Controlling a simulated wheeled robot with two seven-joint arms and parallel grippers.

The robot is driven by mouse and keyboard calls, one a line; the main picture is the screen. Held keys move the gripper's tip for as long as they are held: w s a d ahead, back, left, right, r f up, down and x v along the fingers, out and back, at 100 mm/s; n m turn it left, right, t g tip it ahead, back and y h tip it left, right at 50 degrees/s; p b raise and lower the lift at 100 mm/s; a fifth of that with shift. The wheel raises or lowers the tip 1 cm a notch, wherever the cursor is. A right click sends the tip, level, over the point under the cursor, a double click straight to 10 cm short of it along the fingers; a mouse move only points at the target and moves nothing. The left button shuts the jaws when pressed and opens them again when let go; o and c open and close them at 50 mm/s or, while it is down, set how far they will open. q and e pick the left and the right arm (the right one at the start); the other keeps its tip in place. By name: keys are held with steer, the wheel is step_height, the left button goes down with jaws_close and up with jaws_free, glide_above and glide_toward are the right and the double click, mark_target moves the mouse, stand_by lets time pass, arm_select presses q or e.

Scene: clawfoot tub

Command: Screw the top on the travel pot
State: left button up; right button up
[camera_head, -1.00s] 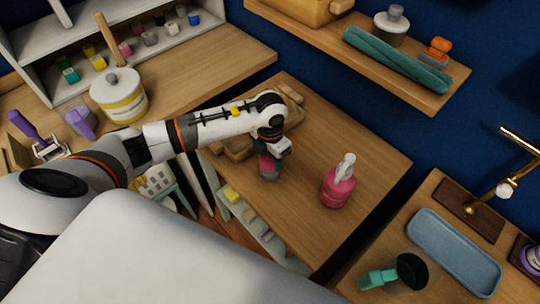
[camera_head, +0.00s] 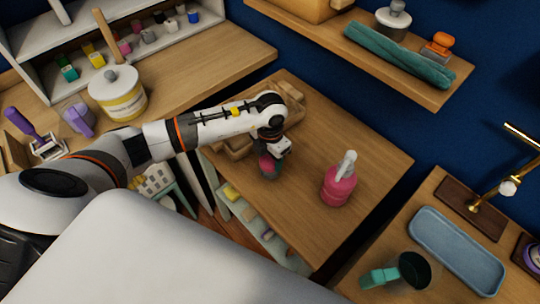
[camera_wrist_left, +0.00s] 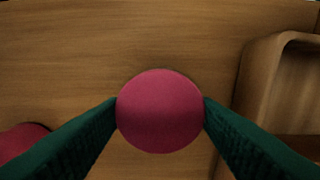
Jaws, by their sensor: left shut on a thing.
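A round pink top (camera_wrist_left: 160,110) sits between the two dark green fingers of my left gripper (camera_wrist_left: 160,112), which touch it on both sides. In the head view, my left gripper (camera_head: 272,152) points down over the wooden table, with the pink top (camera_head: 266,166) at its fingertips. A small greyish body (camera_head: 269,177), seemingly the travel pot, shows just under the top. The wrist view hides it beneath the top, so I cannot tell how the two meet. My right gripper is not in view.
A pink pump bottle (camera_head: 340,182) stands on the table right of the gripper. A wooden tray (camera_head: 292,100) lies behind the gripper; its edge also shows in the wrist view (camera_wrist_left: 252,85). The table front is clear. A blue tray (camera_head: 456,250) is on the right counter.

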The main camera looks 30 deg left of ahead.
arm_select(q)
steer(key=shift+f, duration=0.1)
stand_by(0.3)
steer(key=o, duration=1)
steer(key=shift+c, duration=0.8)
